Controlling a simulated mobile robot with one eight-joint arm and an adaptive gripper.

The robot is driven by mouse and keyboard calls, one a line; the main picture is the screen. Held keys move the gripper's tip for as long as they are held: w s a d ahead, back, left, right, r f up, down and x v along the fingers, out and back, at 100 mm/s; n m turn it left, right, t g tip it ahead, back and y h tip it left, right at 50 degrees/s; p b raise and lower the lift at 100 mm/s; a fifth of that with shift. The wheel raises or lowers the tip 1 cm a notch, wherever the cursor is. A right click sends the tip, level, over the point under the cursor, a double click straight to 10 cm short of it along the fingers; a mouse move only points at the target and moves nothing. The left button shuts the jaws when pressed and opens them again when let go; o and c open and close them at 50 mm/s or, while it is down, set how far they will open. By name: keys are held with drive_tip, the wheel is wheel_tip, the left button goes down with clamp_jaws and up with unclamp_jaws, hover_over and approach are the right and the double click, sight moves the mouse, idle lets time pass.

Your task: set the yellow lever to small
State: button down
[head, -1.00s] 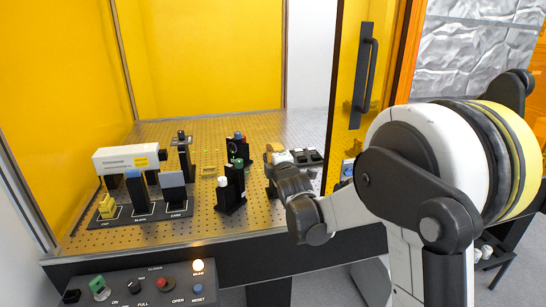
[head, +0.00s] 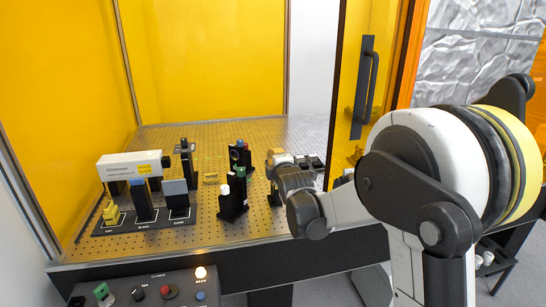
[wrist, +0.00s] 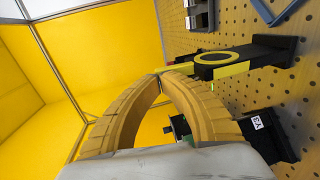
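In the wrist view a black mount carries a round opening with a yellow ring (wrist: 215,60), and a yellow strip (wrist: 232,70) runs along its side. This yellow part looks like the lever, but I cannot read its setting. My gripper (wrist: 163,75) has two curved tan fingers whose tips meet just left of the mount's black end. I see nothing clearly held between them, and cannot tell whether the tips touch the mount. In the head view my gripper (head: 276,156) is over the right part of the perforated bench, and hides what is behind it.
Black posts (head: 233,200) with coloured knobs stand left of my gripper. A white laser box (head: 132,165) and a labelled base with several blocks are farther left. The open orange door (head: 352,100) stands close to my arm. A button panel (head: 150,292) is in front.

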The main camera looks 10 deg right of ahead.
drive_tip(key=shift+w+f+g+p, duration=0.2)
drive_tip(key=shift+w+g+p, duration=0.95)
drive_tip(key=shift+p, duration=0.35)
drive_tip(key=shift+w+f+g+p, duration=0.15)
drive_tip(key=shift+w+g+p, duration=0.95)
drive_tip(key=shift+p, duration=0.35)
drive_tip(key=shift+s, duration=0.1)
